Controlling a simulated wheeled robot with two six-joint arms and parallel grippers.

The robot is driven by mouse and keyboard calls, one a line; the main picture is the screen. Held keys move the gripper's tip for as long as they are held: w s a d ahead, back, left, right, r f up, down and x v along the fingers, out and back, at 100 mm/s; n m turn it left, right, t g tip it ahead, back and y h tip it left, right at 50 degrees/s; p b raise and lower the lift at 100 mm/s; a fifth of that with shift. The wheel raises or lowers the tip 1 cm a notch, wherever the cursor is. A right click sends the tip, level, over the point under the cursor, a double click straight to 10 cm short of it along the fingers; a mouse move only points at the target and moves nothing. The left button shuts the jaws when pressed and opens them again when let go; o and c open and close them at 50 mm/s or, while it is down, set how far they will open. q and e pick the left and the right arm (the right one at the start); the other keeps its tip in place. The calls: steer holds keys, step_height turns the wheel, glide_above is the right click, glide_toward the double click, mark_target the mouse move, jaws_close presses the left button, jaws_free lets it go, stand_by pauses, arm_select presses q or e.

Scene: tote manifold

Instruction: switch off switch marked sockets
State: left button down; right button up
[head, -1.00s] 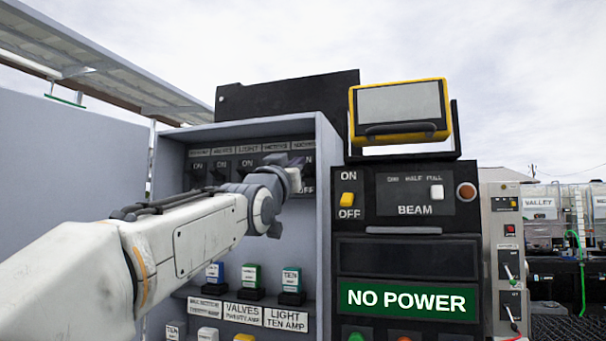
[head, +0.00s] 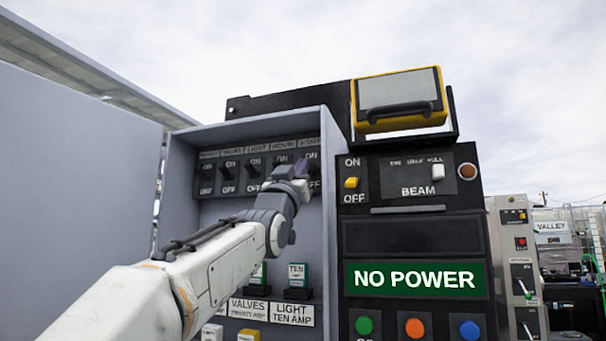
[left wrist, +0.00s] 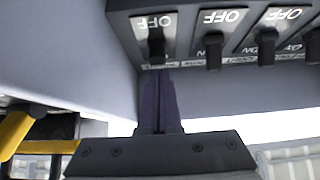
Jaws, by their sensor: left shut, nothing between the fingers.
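A row of black switches (head: 229,178) with ON above and OFF below sits at the top inside a grey cabinet (head: 327,210). The rightmost label looks like sockets, but is blurred. My left gripper (head: 302,168) is in front of that end switch and hides most of it. In the left wrist view the end switch lever (left wrist: 156,48) is at the left of the row, below its OFF word. The shut purple fingertips (left wrist: 159,72) are right beside the lever end; I cannot tell whether they touch it. My right gripper is not in view.
The cabinet's side walls stand close beside the row. Below are coloured breakers (head: 298,275) on a shelf. To the right is a black panel with a yellow ON/OFF switch (head: 351,183), a NO POWER sign (head: 414,279) and coloured buttons (head: 414,328).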

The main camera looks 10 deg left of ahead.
arm_select(q)
step_height(320, 180, up, 4)
steer(key=s+p, duration=0.2)
steer(key=p, duration=0.1)
steer(key=w+f+b+v, duration=0.1)
steer(key=b+v, duration=0.6)
steer(key=v, duration=0.3)
steer(key=shift+a+f, duration=0.15)
